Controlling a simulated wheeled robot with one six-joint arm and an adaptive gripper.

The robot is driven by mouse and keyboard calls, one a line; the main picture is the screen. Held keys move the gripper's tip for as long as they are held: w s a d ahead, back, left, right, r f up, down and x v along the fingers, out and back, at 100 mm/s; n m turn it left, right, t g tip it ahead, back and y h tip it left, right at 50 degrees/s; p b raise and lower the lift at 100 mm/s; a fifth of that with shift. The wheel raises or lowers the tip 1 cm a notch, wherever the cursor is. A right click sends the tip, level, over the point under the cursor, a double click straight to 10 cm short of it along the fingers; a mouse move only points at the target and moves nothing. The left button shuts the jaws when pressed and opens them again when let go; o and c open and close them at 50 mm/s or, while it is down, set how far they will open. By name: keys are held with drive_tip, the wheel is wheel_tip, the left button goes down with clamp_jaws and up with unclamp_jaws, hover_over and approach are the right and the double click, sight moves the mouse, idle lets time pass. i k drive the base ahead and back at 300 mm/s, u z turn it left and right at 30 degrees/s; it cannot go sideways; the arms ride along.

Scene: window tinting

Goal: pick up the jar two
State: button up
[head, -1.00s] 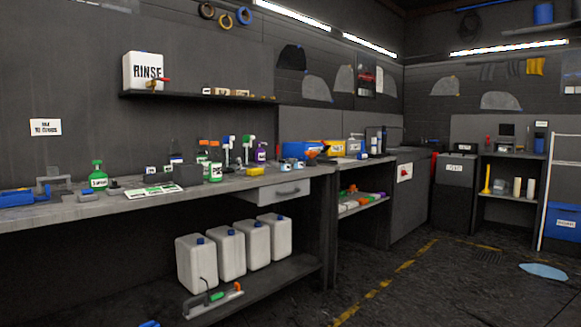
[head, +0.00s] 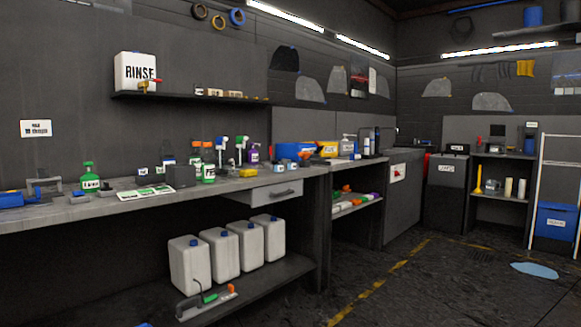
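Several small blue-and-white jars (head: 265,168) stand close together on the grey workbench (head: 225,187), above the drawer. Their labels are too small to read, so I cannot tell which is jar two. Small white-labelled containers (head: 143,170) also stand farther left on the bench, too small to identify. My gripper is not in view.
A yellow block (head: 247,173) and tall spray bottles (head: 208,163) stand left of the jars. A blue bin (head: 295,150) is behind them. A drawer (head: 277,194) sits under the bench, with white jugs (head: 190,263) below. The floor at right is mostly clear.

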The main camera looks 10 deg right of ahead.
sight(292, 165)
drive_tip(key=u, duration=0.25)
drive_tip(key=i, duration=3.1)
drive_tip(key=z, duration=0.15)
